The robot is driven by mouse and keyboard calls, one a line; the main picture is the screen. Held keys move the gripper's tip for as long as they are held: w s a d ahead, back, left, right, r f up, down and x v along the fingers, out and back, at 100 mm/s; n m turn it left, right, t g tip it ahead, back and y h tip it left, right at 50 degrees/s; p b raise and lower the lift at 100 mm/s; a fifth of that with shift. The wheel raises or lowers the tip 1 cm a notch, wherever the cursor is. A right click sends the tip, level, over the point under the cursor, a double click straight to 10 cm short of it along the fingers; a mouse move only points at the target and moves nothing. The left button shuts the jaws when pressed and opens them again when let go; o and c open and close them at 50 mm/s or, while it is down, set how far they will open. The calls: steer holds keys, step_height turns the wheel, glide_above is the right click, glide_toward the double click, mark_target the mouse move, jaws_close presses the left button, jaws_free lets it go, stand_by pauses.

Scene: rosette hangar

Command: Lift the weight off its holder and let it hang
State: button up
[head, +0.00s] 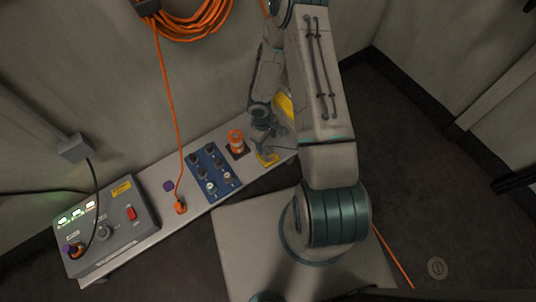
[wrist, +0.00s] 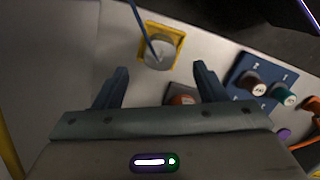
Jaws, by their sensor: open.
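The weight (wrist: 160,54) is a grey cylinder seated in a yellow square holder (wrist: 176,31) on the light bench. A thin blue cord runs from its top up to the upper left of the wrist view. In the head view the yellow holder (head: 268,160) shows at the bench's right end, and my gripper and arm hide most of the weight. My gripper (wrist: 161,70) is open and empty. In the wrist view the weight appears just beyond the fingertips, between them in the picture; I see no contact.
A grey control box (head: 108,228) with a red switch sits at the bench's left end. An orange cable (head: 171,95) hangs down to the bench.

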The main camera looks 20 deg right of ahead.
mark_target(268, 150)
steer(key=f+b, duration=0.1)
steer(key=f, duration=0.2)
steer(key=f+b, duration=0.1)
steer(key=f, duration=0.2)
steer(key=f+b, duration=0.1)
steer(key=f, duration=0.2)
steer(key=shift+s+d+f+b, duration=0.25)
steer(key=shift+b, duration=0.15)
steer(key=shift+r, duration=0.1)
jaws_close()
